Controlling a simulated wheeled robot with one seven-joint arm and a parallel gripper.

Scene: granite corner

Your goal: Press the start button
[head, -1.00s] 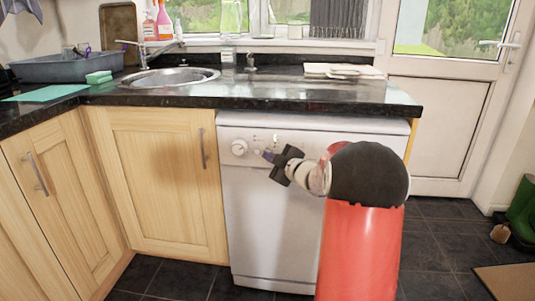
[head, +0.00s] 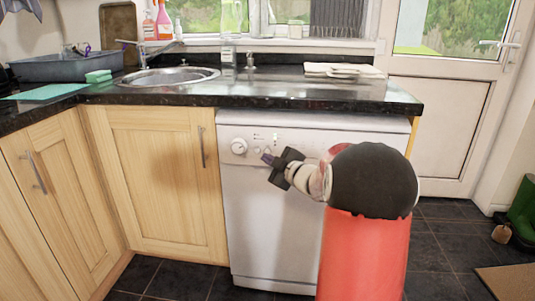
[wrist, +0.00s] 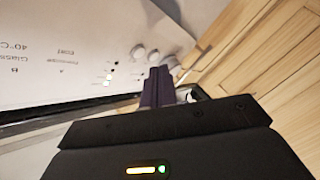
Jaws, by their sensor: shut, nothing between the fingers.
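The white dishwasher (head: 262,215) stands under the worktop, with its control panel (head: 315,137) along the top. A round dial (head: 238,147) sits at the panel's left end, with small buttons to its right. In the wrist view, round buttons (wrist: 138,52) show beyond my fingers; I cannot tell which one is the start button. My gripper (head: 265,156) is shut and empty, its dark purple fingers (wrist: 157,85) pointing at the panel just right of the dial. I cannot tell whether the fingertips touch a button. The fingers partly hide the controls in the wrist view.
The black worktop (head: 270,97) overhangs just above the panel. Wooden cabinets (head: 155,180) stand to the left. A sink (head: 170,76) and folded cloths (head: 343,70) are on top. A white door (head: 437,125) is at the right. The tiled floor in front is clear.

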